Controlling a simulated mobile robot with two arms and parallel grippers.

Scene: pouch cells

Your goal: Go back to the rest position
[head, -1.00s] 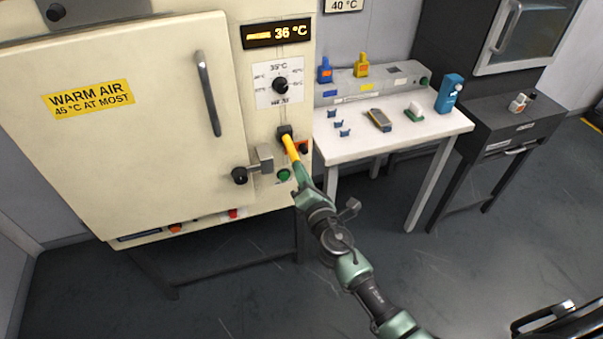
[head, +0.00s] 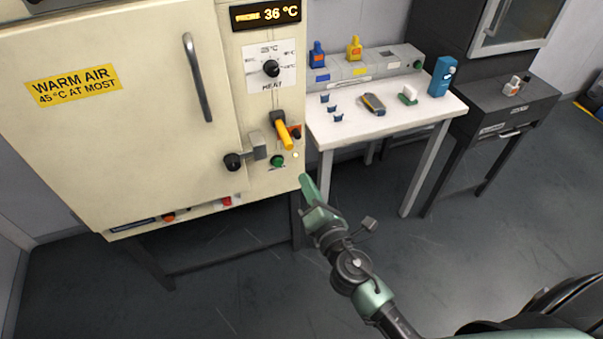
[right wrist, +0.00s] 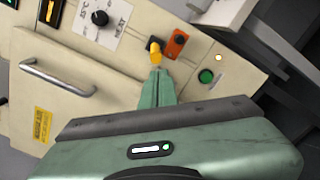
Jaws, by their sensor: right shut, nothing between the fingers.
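My right gripper (head: 306,180) is shut and empty in the head view, in front of the lower right edge of the cream warm-air cabinet. It is apart from the yellow-handled switch lever (head: 284,133), which hangs tilted down to the right on the cabinet's panel. In the right wrist view the shut fingers (right wrist: 158,78) point at the panel, and the yellow lever (right wrist: 155,52) shows just beyond their tips. My left gripper is not in view.
The cabinet (head: 140,150) has a closed door with a bar handle (head: 197,78). Its display (head: 265,13) reads 36 °C. A white table (head: 420,115) with small tools and bottles stands to the right, beside a dark cabinet (head: 510,110). The floor in front is clear.

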